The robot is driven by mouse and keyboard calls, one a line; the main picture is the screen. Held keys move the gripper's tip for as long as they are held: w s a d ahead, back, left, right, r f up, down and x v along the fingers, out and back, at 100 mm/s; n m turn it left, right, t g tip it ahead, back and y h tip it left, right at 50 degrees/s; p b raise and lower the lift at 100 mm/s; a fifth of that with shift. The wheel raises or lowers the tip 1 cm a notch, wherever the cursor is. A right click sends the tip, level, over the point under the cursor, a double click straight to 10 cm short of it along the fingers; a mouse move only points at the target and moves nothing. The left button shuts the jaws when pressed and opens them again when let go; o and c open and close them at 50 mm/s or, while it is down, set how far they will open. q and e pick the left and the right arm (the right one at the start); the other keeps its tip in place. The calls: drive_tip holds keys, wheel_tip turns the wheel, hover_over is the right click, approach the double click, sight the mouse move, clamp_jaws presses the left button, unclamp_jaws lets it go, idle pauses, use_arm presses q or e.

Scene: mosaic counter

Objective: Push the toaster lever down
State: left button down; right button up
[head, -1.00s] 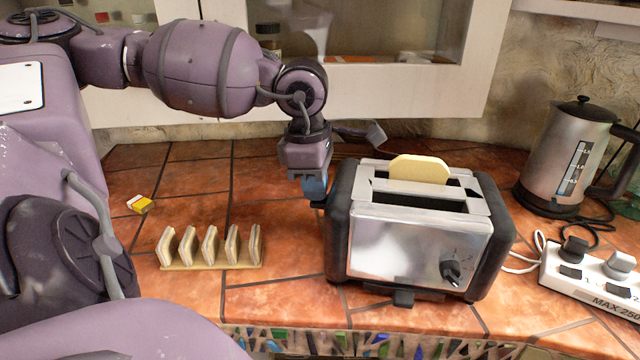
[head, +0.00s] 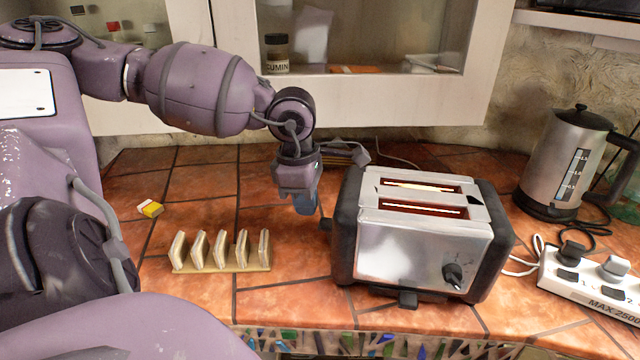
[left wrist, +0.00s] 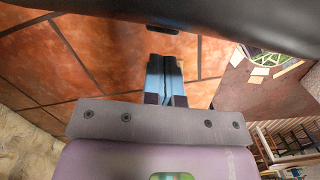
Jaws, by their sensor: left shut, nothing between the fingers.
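The silver toaster (head: 405,252) with dark ends stands on the tiled counter, right of centre in the head view. Its two slots glow orange and no bread sticks out. The small dark lever (head: 325,225) is on its left end, low down. In the left wrist view the toaster's dark end (left wrist: 230,18) crosses the top, with the lever (left wrist: 163,28) on it. My left gripper (head: 306,204) is shut and empty, pointing down just left of that end. Its blue fingers (left wrist: 165,72) show together in the wrist view, apart from the lever. My right gripper is out of view.
A rack of toast slices (head: 220,268) stands left of the toaster. A steel kettle (head: 566,160) and a white power strip (head: 597,280) are on the right. A cabinet (head: 400,100) stands behind the arm.

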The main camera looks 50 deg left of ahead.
use_arm(q)
drive_tip(key=shift+w+f, duration=0.15)
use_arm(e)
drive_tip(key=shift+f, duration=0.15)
use_arm(q)
wheel_tip(320, 180, up, 11)
drive_tip(key=p, duration=0.2)
drive_tip(key=shift+s+a+f, duration=0.15)
drive_tip(key=shift+s+a, duration=0.15)
drive_tip(key=shift+a, duration=0.15)
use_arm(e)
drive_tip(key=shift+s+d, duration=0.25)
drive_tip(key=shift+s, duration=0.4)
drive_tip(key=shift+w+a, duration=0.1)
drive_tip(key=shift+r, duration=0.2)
